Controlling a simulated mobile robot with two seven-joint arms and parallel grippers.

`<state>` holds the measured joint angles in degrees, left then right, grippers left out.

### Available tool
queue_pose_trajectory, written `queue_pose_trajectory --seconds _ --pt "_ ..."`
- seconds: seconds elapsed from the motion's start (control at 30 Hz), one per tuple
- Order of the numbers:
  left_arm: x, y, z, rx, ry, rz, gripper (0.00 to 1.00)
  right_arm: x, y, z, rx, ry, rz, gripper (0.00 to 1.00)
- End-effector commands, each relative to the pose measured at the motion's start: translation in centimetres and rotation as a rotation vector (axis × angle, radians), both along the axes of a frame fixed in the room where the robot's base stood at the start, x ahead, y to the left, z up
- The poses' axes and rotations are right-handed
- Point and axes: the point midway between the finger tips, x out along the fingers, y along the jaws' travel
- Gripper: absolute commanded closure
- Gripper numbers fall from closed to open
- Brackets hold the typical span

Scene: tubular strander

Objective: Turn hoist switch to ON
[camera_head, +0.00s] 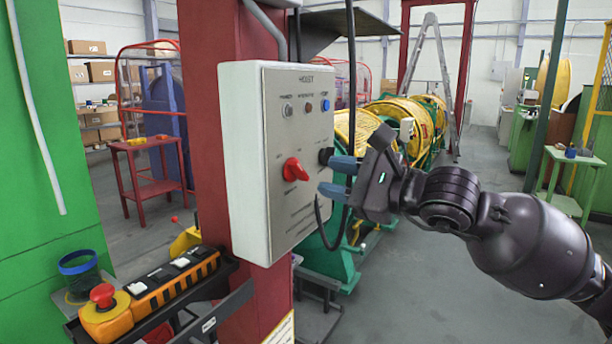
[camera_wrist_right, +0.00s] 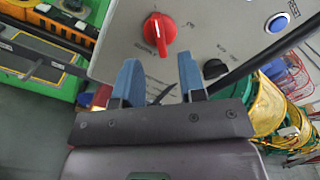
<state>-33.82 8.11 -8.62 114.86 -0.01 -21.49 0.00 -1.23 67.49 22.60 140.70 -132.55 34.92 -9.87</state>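The hoist box (camera_head: 245,165) is a pale grey panel labelled HOIST. A red rotary switch (camera_head: 296,169) sits on its front; it also shows in the right wrist view (camera_wrist_right: 159,34), but its setting labels are too small to read surely. A smaller black knob (camera_head: 326,156) sits to its right, also in the right wrist view (camera_wrist_right: 214,68). My right gripper (camera_head: 337,177) is just right of the red switch, with its blue fingers apart and nothing between them. In the right wrist view its fingertips (camera_wrist_right: 160,77) point at the panel, below the red switch. My left gripper is out of view.
The box hangs on a red post (camera_head: 218,30). A blue button (camera_head: 325,105) and small lamps sit along its top. A yellow pendant (camera_head: 150,290) with a red stop button lies on a shelf below. A black cable (camera_head: 350,80) hangs near my right gripper.

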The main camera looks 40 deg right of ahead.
Motion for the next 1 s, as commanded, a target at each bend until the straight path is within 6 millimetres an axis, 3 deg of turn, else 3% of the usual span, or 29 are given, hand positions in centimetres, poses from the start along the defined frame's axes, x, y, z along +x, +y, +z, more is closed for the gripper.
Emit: queue_pose_trajectory --seconds 0.5,1.0 --pt "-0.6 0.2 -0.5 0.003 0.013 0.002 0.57 4.3 1.8 0.0 0.001 -0.001 0.001 0.63" --pt "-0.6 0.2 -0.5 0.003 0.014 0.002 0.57 5.1 2.1 0.0 -0.001 0.0 0.0 0.63"
